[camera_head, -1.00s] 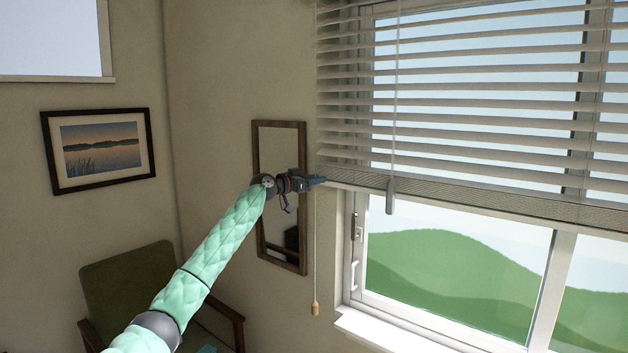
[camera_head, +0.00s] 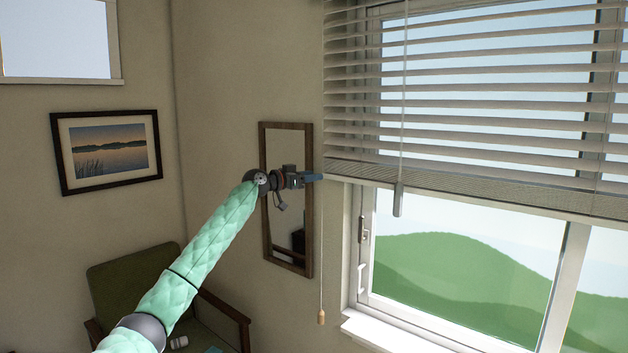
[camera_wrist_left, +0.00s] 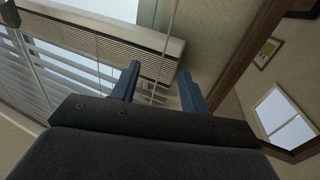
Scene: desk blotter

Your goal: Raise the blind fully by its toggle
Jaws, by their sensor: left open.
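The slatted blind (camera_head: 470,110) covers the upper part of the window, its bottom rail partway down the frame. A thin cord hangs at its left side, ending in a small wooden toggle (camera_head: 321,317) beside the window sill. My left gripper (camera_head: 313,177) is at the height of the blind's bottom rail, near the cord and well above the toggle. In the left wrist view its blue fingers (camera_wrist_left: 160,88) are apart, with thin cords showing between or behind them. Whether they touch a cord I cannot tell. The toggle is not clear there. My right gripper is out of view.
A tilt wand (camera_head: 399,198) hangs in front of the blind. A wood-framed mirror (camera_head: 288,255) is on the wall behind my left gripper. A green armchair (camera_head: 135,275) stands below. The window sill (camera_head: 370,332) juts out right of the toggle.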

